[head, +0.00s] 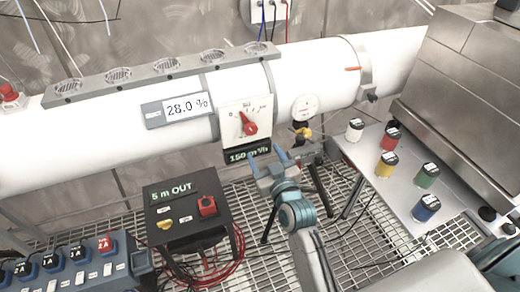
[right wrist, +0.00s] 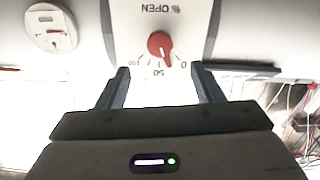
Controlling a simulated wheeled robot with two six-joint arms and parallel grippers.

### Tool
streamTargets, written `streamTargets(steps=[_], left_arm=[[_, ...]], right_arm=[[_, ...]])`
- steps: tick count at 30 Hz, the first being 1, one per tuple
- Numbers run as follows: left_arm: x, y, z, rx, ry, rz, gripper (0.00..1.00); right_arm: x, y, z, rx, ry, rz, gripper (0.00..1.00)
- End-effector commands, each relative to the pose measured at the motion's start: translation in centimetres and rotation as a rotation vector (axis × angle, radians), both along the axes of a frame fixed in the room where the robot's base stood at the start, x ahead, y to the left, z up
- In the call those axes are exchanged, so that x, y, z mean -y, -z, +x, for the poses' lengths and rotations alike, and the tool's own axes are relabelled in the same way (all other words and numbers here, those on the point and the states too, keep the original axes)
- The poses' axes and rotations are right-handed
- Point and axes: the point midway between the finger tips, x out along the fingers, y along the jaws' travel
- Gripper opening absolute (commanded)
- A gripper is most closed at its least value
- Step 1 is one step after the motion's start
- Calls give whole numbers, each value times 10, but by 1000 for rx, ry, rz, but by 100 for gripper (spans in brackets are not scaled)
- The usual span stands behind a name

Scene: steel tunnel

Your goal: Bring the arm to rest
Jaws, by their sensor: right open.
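My right gripper (head: 267,160) is open and empty, just below the white dial plate on the duct. In the right wrist view its two dark fingers (right wrist: 161,84) stand well apart, with nothing between them. The red knob (head: 248,124) on the dial plate (head: 236,110) is ahead of the fingers and appears apart from them. The knob also shows in the right wrist view (right wrist: 160,45), upside down, its pointer near the low end of the scale. My left gripper is not in view.
A white duct (head: 100,130) crosses the view, with a display (head: 178,109) reading 28.0 %. A small display (head: 248,155) reads 150 m³/h. A "5 m OUT" box (head: 175,195) stands left of my arm. Several coloured cylinders stand on a grey bench (head: 400,205) at right.

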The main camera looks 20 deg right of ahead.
Motion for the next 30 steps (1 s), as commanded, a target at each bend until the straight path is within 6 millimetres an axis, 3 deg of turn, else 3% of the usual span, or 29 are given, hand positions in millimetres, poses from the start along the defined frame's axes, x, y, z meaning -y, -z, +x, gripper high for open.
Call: streamTargets(steps=[17,20,23,26,30], left_arm=[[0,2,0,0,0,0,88],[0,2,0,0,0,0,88],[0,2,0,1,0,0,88],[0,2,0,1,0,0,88],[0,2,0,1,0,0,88]], right_arm=[[0,-1,-7,0,0,-1,60],[0,8,-6,-15,-2,-1,60],[-2,42,-3,-75,-8,2,60],[-3,103,-4,-183,-16,6,60],[-2,210,-20,-372,-22,13,60]])
